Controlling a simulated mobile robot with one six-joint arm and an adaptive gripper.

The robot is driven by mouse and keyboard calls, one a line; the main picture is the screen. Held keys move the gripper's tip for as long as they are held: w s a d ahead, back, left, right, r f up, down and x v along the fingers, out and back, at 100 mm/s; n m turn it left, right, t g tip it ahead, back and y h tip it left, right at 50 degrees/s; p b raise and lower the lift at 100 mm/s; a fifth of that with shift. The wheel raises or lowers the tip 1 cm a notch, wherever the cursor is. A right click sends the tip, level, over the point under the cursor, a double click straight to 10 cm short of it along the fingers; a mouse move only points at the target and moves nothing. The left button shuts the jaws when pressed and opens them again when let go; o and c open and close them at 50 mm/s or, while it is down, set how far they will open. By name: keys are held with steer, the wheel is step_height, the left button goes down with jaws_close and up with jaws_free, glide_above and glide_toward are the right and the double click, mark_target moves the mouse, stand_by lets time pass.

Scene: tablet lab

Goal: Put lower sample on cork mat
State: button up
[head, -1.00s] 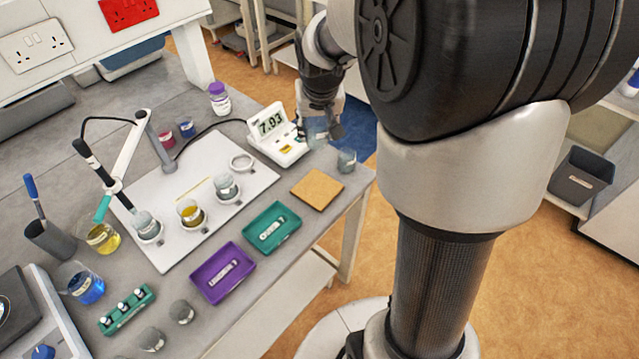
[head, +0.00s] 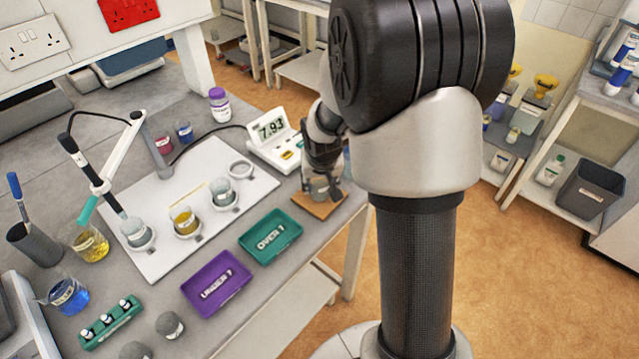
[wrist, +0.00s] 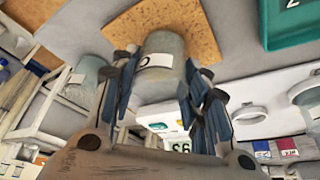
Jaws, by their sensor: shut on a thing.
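My gripper (head: 320,178) is shut on a clear glass beaker with a white label (wrist: 160,62). In the wrist view the beaker sits between the two fingers, in front of the cork mat (wrist: 205,35). In the head view the tan cork mat (head: 325,209) lies at the bench's right edge, and the held beaker is over it, partly hidden by my gripper. I cannot tell whether its base touches the mat. Another labelled beaker (wrist: 88,72) stands beside the mat in the wrist view.
The meter (head: 275,141) stands behind the mat. A white board (head: 168,255) carries several beakers and an empty ring (head: 242,168). The green "OVER 7" tray (head: 293,222) and purple "UNDER 7" tray (head: 240,280) lie left of the mat.

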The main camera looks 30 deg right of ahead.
steer(key=shift+r, duration=0.1)
steer(key=shift+f, duration=0.25)
steer(key=o, duration=1)
steer(key=shift+o, duration=0.2)
steer(key=shift+r, duration=0.15)
